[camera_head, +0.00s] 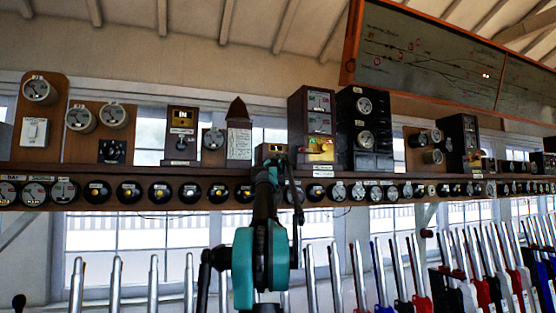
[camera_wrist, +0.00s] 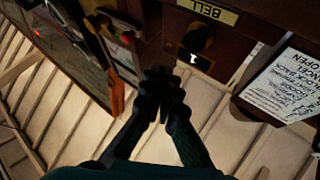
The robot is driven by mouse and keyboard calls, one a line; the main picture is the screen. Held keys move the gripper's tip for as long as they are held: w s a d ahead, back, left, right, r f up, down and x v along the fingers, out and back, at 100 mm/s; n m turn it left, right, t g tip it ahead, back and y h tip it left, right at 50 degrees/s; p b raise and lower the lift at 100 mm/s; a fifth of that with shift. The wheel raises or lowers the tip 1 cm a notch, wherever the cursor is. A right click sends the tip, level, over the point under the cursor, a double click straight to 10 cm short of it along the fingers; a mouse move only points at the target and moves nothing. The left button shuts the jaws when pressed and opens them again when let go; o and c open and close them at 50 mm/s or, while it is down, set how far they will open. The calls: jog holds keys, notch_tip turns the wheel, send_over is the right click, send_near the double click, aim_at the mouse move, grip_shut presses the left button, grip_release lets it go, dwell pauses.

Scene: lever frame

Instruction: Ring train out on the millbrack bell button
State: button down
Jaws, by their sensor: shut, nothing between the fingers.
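My gripper (camera_head: 272,165) is raised in front of the instrument shelf in the head view, before a small wooden box (camera_head: 266,149) that it partly covers. In the wrist view the two dark fingers (camera_wrist: 165,78) are together, with nothing seen between them. A brown wooden box there carries a plate reading BELL (camera_wrist: 208,12). A dark round knob (camera_wrist: 198,40) sits on this box, just right of and above the fingertips, with a small white mark (camera_wrist: 194,57) by it. The fingertips look apart from the knob; the exact gap is unclear. I cannot read the name Millbrack.
A wooden case with a paper notice (camera_wrist: 285,85) stands right of the box in the wrist view; in the head view it is the pointed case (camera_head: 239,140). A tall case (camera_head: 312,118) stands to the right. Levers (camera_head: 361,280) rise below, and a track diagram (camera_head: 430,55) hangs above.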

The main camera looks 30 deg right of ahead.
jog(key=shift+w+d, duration=0.2)
jog(key=shift+w, duration=0.7)
jog(key=shift+w+d, duration=0.2)
jog(key=shift+w, duration=0.7)
jog(key=shift+w, duration=0.1)
jog(key=shift+w+d, duration=0.1)
jog(key=shift+w, duration=0.2)
jog(key=shift+w+d, duration=0.15)
jog(key=shift+w, duration=0.35)
dwell(0.8)
jog(key=shift+s, duration=0.15)
jog(key=shift+s+a, duration=0.2)
jog(key=shift+s, duration=0.55)
jog(key=shift+w, duration=0.4)
